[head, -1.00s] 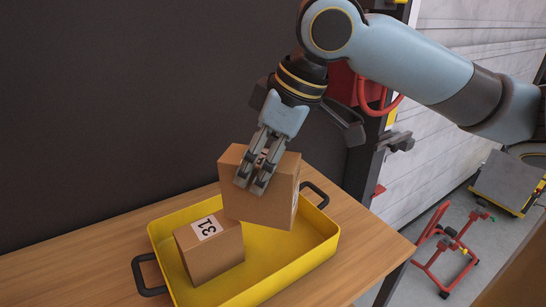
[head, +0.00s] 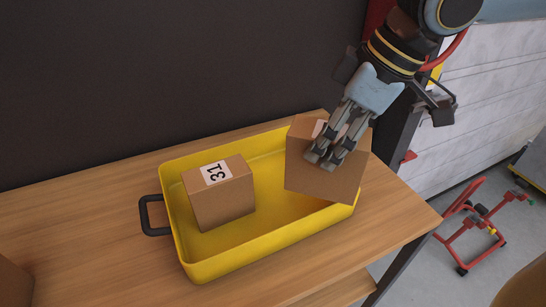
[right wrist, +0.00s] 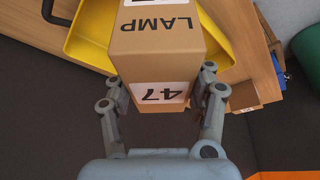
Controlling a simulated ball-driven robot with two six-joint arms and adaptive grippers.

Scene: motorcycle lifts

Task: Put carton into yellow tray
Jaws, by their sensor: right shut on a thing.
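My right gripper (head: 328,160) is shut on a brown carton (head: 312,180) and holds it over the right end of the yellow tray (head: 262,246). The held carton hides the tray's right end. In the right wrist view the held carton (right wrist: 160,75) shows the marks "LAMP" and "47" between the fingers (right wrist: 162,98), with the yellow tray (right wrist: 88,38) behind it. A second carton (head: 225,200), marked "31", sits in the left part of the tray. I cannot tell whether the held carton touches the tray floor. My left gripper is not in view.
The tray stands on a wooden table (head: 100,215) against a dark wall (head: 120,80). Another brown box (head: 12,282) shows at the lower left. A red stand (head: 468,232) is on the floor at the right.

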